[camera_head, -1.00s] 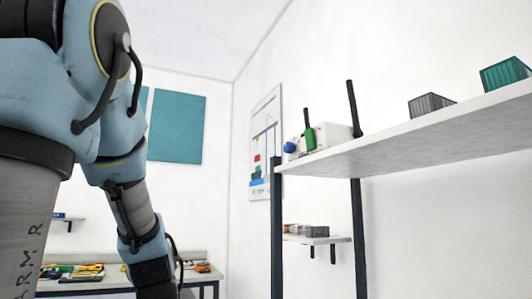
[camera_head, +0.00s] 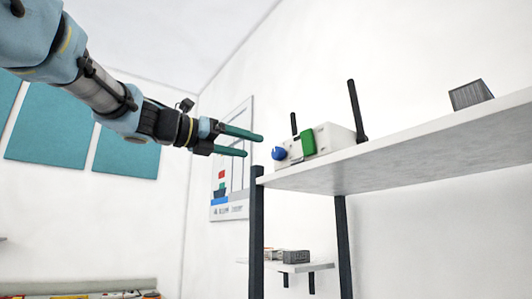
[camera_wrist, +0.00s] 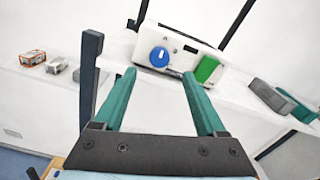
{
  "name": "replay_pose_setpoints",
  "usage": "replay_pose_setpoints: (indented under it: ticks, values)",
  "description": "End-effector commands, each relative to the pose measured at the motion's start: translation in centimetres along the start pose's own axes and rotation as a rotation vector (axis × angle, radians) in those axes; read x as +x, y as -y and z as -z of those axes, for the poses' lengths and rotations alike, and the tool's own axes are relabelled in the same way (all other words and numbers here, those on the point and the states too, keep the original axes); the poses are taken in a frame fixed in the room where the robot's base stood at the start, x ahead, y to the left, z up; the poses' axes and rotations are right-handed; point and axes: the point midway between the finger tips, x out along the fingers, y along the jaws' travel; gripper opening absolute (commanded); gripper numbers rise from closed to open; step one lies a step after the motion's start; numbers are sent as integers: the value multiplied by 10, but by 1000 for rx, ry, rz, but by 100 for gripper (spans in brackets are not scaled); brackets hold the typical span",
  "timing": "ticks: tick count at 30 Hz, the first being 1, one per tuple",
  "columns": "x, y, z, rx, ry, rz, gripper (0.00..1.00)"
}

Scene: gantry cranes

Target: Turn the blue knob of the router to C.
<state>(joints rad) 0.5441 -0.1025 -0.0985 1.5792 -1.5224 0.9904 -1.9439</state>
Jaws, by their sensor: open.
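The white router (camera_head: 330,139) stands on the left end of a high white shelf, with two black antennas. Its round blue knob (camera_head: 279,154) is on the front face, left of a green block-shaped part (camera_head: 308,143). In the wrist view the blue knob (camera_wrist: 159,57) has a pale pointer mark slanting up; a letter A shows above it, and other letters are too small to read. My gripper (camera_head: 254,145) is open and empty, its two teal fingers pointing at the router, a short gap from the knob. In the wrist view the fingers (camera_wrist: 158,78) frame the knob from below.
The shelf (camera_head: 400,150) rests on dark posts (camera_head: 257,230). A grey container (camera_head: 470,95) stands farther right on it; a teal container (camera_wrist: 296,105) shows beyond in the wrist view. A lower small shelf (camera_head: 285,266) holds small boxes. Space before the router is clear.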

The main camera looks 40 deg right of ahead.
Motion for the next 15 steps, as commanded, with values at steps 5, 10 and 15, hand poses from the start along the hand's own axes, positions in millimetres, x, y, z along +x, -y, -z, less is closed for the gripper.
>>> replay_pose_setpoints:
  ticks: [5, 10, 15]
  values:
    - [36, 0, -2, -3, -3, 2, 74]
    - [63, 0, -2, -1, -2, 0, 74]
    - [79, -1, 0, 0, -2, -2, 74]
